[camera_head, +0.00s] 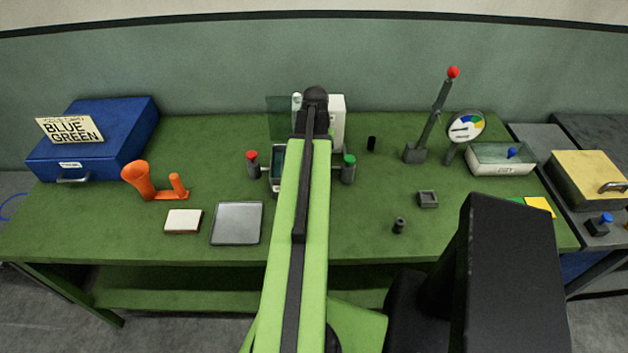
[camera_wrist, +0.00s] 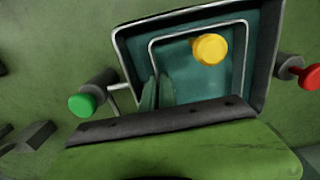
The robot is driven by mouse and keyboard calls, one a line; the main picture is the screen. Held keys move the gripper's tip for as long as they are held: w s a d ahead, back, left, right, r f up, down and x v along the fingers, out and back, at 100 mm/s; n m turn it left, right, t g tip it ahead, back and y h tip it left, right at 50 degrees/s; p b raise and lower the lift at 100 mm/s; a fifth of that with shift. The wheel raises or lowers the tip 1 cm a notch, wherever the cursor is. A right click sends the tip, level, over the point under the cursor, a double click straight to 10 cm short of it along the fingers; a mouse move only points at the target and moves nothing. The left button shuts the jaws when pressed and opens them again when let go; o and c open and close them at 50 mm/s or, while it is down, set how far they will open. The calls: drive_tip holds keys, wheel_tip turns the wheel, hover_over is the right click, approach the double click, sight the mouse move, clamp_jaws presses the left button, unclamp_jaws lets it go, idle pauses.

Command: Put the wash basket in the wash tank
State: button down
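The wash tank (camera_head: 275,182) stands in the middle of the green bench, mostly hidden behind my arm. In the wrist view the tank (camera_wrist: 262,88) is a teal box with a pale metal rim. A smaller pale rectangular frame, seemingly the wash basket (camera_wrist: 242,62), shows within the tank's outline. I cannot tell how deep it sits. A yellow knob (camera_wrist: 210,48) lies over its upper part. My gripper (camera_wrist: 157,90) shows as two slim greenish fingers close together over the frame's lower left, apart from the knob. Whether they hold anything is unclear. My arm hides them in the head view.
Green (camera_head: 349,160) and red (camera_head: 252,157) knobs flank the tank. At left are a blue case (camera_head: 120,125), an orange holder (camera_head: 140,178), a white block (camera_head: 183,221) and a grey tray (camera_head: 236,223). At right stand a red-topped lever (camera_head: 436,115), a gauge (camera_head: 466,126) and a pale box (camera_head: 500,166).

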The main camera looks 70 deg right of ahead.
wheel_tip(320, 180, down, 5)
drive_tip(key=b, duration=0.4)
drive_tip(key=shift+r+b, duration=0.1)
drive_tip(key=shift+b, duration=0.3)
drive_tip(key=shift+r+p, duration=0.25)
drive_tip(key=shift+p, duration=0.05)
drive_tip(key=shift+f, duration=0.15)
drive_tip(key=c, duration=1.7)
unclamp_jaws()
drive_tip(key=shift+s, duration=0.1)
wheel_tip(320, 180, up, 13)
drive_tip(key=p, duration=1.2)
drive_tip(key=shift+f, duration=0.3)
